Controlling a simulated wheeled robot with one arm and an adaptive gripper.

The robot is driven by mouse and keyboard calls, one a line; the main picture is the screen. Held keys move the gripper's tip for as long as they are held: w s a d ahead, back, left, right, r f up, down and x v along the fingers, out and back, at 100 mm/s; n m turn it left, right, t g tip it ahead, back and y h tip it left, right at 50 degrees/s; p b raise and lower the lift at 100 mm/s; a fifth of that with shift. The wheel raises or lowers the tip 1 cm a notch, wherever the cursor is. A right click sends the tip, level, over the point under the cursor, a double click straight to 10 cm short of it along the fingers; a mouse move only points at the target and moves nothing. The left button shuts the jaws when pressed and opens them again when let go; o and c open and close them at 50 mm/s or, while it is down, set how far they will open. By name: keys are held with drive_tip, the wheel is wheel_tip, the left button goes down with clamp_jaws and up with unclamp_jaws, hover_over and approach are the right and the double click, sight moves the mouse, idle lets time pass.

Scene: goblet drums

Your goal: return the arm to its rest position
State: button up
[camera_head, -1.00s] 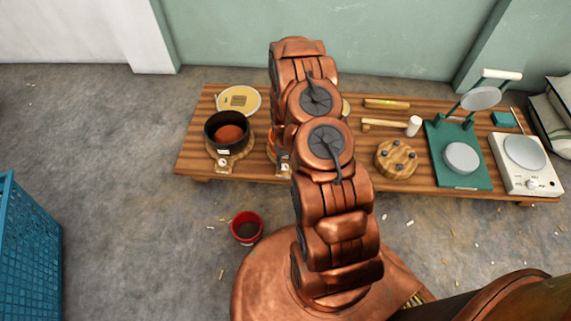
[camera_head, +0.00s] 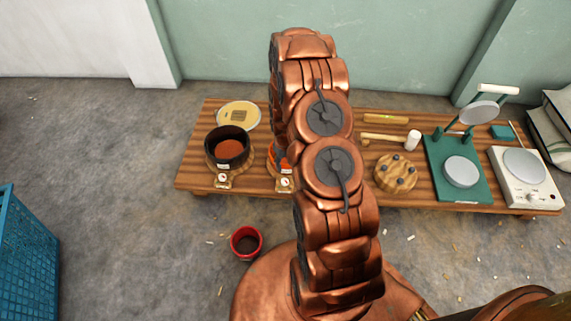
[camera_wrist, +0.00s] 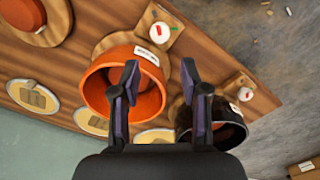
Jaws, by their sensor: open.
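My copper arm (camera_head: 330,165) rises from its base (camera_head: 285,285) and stands folded up in front of the low wooden table (camera_head: 190,168) in the head view. My gripper is hidden behind the arm there. In the wrist view my gripper (camera_wrist: 160,72) is open, with two dark fingers apart and nothing between them. It hangs above the table, over an orange pot (camera_wrist: 95,92) and a black pot (camera_wrist: 233,133), apparently clear of both. In the head view the orange pot (camera_head: 284,165) is mostly hidden by my arm.
The black pot (camera_head: 228,148) and a plate (camera_head: 238,113) stand at the table's left. A round wooden block (camera_head: 396,174), green press (camera_head: 462,172) and white scale (camera_head: 525,168) stand right. A red cup (camera_head: 246,242) and blue crate (camera_head: 25,255) are on the floor.

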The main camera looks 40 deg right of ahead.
idle(0.4)
drive_tip(key=s+a+r+p, duration=0.3)
drive_tip(key=a+r+p, duration=0.15)
drive_tip(key=r, duration=0.95)
drive_tip(key=s+a+r+p, duration=0.2)
drive_tip(key=a+r+p, duration=0.25)
drive_tip(key=r, duration=0.95)
drive_tip(key=s+a+r+p, duration=0.3)
drive_tip(key=a+r+p, duration=0.15)
drive_tip(key=r, duration=0.85)
drive_tip(key=s+a+r+p, duration=0.2)
drive_tip(key=s+r+p, duration=0.2)
drive_tip(key=s+r, duration=0.3)
drive_tip(key=s+a+r+g+p, duration=0.1)
drive_tip(key=s+a+r+p, duration=0.2)
drive_tip(key=s+r+p, duration=0.2)
drive_tip(key=s+a+r+p, duration=0.2)
drive_tip(key=s+r+p, duration=0.3)
drive_tip(key=s+r, duration=0.5)
wheel_tip(320, 180, up, 4)
drive_tip(key=shift+s+a+r+n+g, duration=0.25)
drive_tip(key=shift+s+n+g, duration=0.1)
drive_tip(key=shift+n+g, duration=0.05)
